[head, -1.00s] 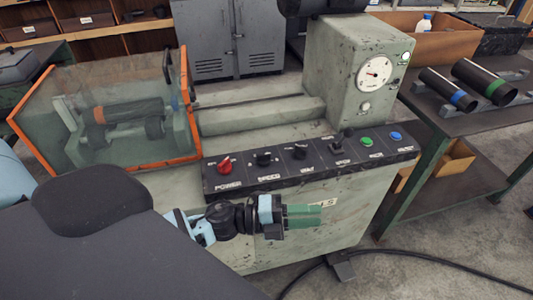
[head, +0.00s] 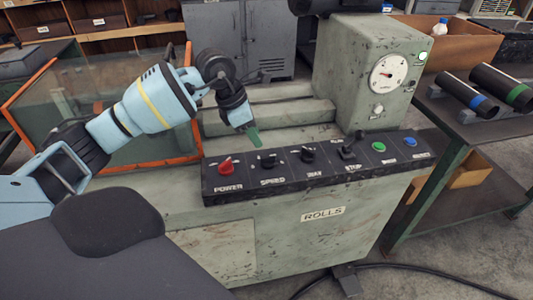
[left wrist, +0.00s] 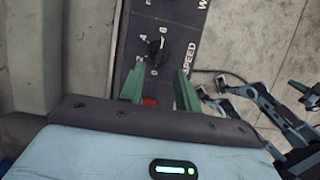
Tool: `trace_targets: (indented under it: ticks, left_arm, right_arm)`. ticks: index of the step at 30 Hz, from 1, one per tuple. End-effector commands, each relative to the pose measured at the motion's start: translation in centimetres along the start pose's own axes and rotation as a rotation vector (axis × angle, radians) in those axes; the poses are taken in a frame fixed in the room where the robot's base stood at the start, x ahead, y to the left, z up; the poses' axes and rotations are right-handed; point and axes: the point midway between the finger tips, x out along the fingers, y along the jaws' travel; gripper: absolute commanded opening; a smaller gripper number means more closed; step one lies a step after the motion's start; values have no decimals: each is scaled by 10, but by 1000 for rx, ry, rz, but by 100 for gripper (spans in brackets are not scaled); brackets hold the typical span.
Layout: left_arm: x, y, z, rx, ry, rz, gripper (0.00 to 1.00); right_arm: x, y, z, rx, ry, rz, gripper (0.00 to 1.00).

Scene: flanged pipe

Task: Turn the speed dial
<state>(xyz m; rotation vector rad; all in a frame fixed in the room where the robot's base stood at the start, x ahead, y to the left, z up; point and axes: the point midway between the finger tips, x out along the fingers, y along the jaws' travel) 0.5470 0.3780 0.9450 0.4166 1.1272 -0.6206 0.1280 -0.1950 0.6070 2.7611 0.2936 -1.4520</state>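The speed dial (head: 268,160) is a black knob on the dark control panel, second from the left above the SPEED label. In the left wrist view the dial (left wrist: 158,47) shows a ring of numbers around it, just beyond the fingertips. My left gripper (head: 254,138) hangs above and behind the panel's left part, green fingers pointing down. In the left wrist view its two green fingers (left wrist: 160,82) are apart with nothing gripped, and they appear clear of the dial. My right gripper is outside the head view; blue arm parts show at the right of the left wrist view, too small to read.
The red power knob (head: 226,168) sits left of the dial and partly shows between the fingers. Another black knob (head: 307,155) is to its right, then a lever, a green button (head: 379,147) and a blue button (head: 410,142). An orange-framed guard (head: 102,172) stands left.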

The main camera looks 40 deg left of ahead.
Motion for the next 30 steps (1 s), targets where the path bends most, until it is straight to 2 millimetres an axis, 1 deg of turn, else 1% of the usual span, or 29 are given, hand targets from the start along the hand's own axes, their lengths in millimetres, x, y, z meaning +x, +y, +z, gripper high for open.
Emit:
trace_targets:
  ticks: [5, 8, 18, 21, 25, 30]
  left_arm:
    - [1, 0, 0, 0, 1, 1, 33]
    - [9, 0, 0, 0, 2, -1, 33]
    - [58, -1, 0, 0, 0, -3, 33]
    - [68, 0, 1, -1, -1, -2, 33]
    - [76, -1, 1, 0, -1, -1, 33]
    - [78, -1, 1, 0, -1, -1, 33]
  right_arm:
    - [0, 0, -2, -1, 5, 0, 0]
    - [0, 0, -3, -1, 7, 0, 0]
    - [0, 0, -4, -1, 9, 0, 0]
    - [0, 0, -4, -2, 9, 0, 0]
    - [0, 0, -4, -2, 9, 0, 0]
    - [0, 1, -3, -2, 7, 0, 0]
